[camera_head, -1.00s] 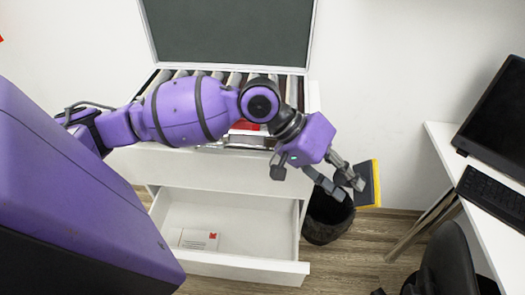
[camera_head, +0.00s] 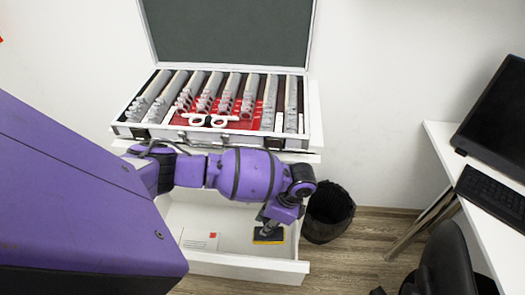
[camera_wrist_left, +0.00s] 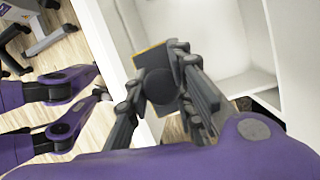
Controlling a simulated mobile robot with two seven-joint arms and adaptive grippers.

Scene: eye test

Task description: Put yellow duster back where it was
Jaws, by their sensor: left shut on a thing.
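The yellow duster (camera_head: 268,236), dark grey with a yellow edge, is at the right end of the open drawer (camera_head: 225,262) in the head view. My left gripper (camera_head: 266,224) is shut on it from above. In the left wrist view the duster (camera_wrist_left: 150,57) sits between the fingers of my left gripper (camera_wrist_left: 165,88), with the white drawer walls around it. I cannot tell whether the duster touches the drawer floor. My right gripper is not clearly in view.
An open lens case (camera_head: 215,105) stands on the cabinet above. A black bin (camera_head: 328,212) is right of the drawer. A desk (camera_head: 480,185) with monitor and keyboard is at far right.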

